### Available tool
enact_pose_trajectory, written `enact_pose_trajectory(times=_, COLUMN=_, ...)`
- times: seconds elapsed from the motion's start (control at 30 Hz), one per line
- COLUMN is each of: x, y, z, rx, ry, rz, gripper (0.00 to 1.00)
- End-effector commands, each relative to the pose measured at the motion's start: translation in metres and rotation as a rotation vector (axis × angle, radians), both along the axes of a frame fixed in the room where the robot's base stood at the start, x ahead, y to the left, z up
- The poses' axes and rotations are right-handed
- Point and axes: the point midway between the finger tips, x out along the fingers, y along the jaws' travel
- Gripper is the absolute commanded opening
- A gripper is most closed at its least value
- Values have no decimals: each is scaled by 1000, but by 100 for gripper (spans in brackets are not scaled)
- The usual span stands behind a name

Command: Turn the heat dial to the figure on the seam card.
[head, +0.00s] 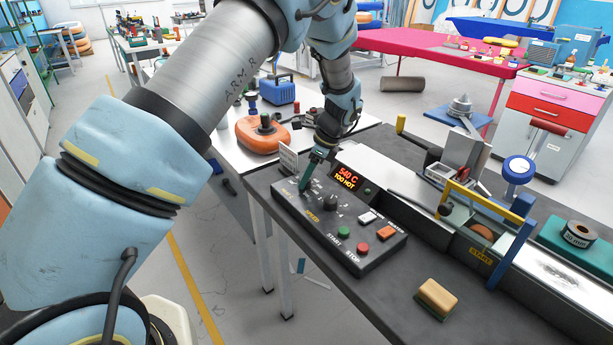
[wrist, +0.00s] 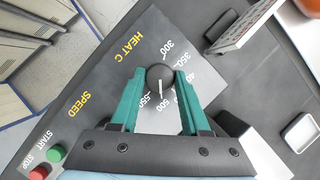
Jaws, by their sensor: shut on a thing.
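The heat dial (wrist: 160,77) is a round black knob on the dark control panel (head: 372,258). In the wrist view its white pointer line points down, between the 500 and 550 marks. The display (head: 345,178) on the panel reads "540 C TOO HOT". My gripper (wrist: 160,76) has its teal fingers shut on the dial, one on each side; in the head view my gripper (head: 305,187) hides the dial. The seam card (head: 289,160) is a white card standing behind the panel. It also shows in the wrist view (wrist: 236,28), steeply angled, and its figure is not readable.
The speed knob (head: 330,201), green start button (head: 344,232) and red stop button (head: 363,249) share the panel. A yellow-handled frame (head: 485,206) stands to the right. A tan block (head: 437,295) lies on the bench front. An orange float-like object (head: 263,134) is behind.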

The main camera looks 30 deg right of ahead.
Motion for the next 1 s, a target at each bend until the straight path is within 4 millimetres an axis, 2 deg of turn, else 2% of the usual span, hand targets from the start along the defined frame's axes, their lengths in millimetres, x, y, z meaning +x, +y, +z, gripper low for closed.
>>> enact_pose_trajectory(times=0.63, x=0, y=-1, z=0, rx=-1, ry=0, rz=61, gripper=0)
enact_pose_trajectory(times=0.67, x=0, y=-1, z=0, rx=-1, ry=0, rz=61, gripper=47)
enact_pose_trajectory(times=0.9, x=0, y=0, z=0, rx=-1, ry=0, rz=61, gripper=74)
enact_pose_trajectory(times=1.0, x=0, y=0, z=0, rx=-1, ry=0, rz=61, gripper=76)
